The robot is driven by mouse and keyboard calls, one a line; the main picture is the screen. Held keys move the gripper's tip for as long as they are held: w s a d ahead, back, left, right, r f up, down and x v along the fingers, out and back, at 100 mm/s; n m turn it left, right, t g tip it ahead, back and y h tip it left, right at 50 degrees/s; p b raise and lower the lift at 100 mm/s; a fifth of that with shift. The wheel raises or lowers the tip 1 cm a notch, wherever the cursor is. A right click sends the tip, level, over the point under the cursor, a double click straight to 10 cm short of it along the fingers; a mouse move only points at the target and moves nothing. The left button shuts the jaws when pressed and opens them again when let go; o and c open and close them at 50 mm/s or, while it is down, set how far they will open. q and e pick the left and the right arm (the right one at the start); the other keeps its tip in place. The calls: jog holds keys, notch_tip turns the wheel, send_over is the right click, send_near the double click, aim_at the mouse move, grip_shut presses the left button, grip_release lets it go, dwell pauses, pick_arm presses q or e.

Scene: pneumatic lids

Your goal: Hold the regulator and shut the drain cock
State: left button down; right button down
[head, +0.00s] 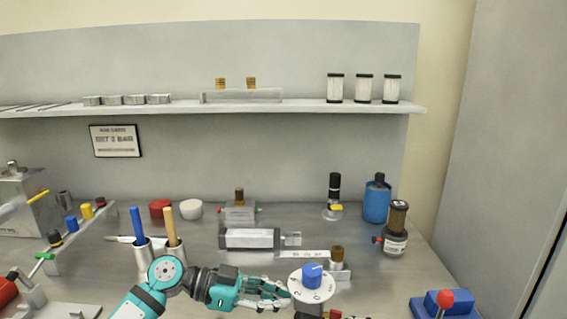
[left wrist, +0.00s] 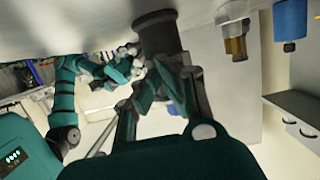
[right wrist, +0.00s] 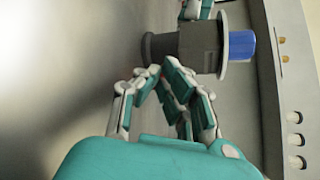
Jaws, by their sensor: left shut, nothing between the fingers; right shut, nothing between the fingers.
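The regulator has a blue knob (head: 312,273) above a white dial (head: 311,290). Its grey body (right wrist: 200,45) shows in the right wrist view, and a dark upright body, apparently the same, stands ahead of the fingers in the left wrist view (left wrist: 160,38). My left gripper (head: 285,298) is shut and empty, close to the left of the dial. My right gripper (right wrist: 155,78) is shut and empty beside the body; contact cannot be told. A small red part (head: 333,315) lies below the dial at the head view's bottom edge; I cannot tell whether it is the drain cock.
A brown-topped filter unit (head: 395,243) with a red side knob stands right of the regulator. A blue tank (head: 376,203) is behind it. Cups with a blue and a tan handle (head: 175,255) stand close to my left arm. A blue block with a red knob (head: 445,300) is at right.

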jog(key=shift+w+r, duration=0.15)
jog(key=shift+r, duration=0.3)
jog(key=shift+w+d+r, duration=0.15)
jog(key=shift+w+r, duration=0.05)
jog(key=shift+r, duration=0.05)
dwell(0.5)
jog(key=shift+s+r, duration=0.25)
jog(key=shift+r, duration=0.05)
jog(key=d, duration=0.1)
jog(key=s+d, duration=0.1)
jog(key=d, duration=0.2)
jog(key=shift+s+f, duration=0.1)
jog(key=shift+s, duration=0.15)
jog(key=shift+s+d, duration=0.25)
jog(key=shift+d, duration=0.5)
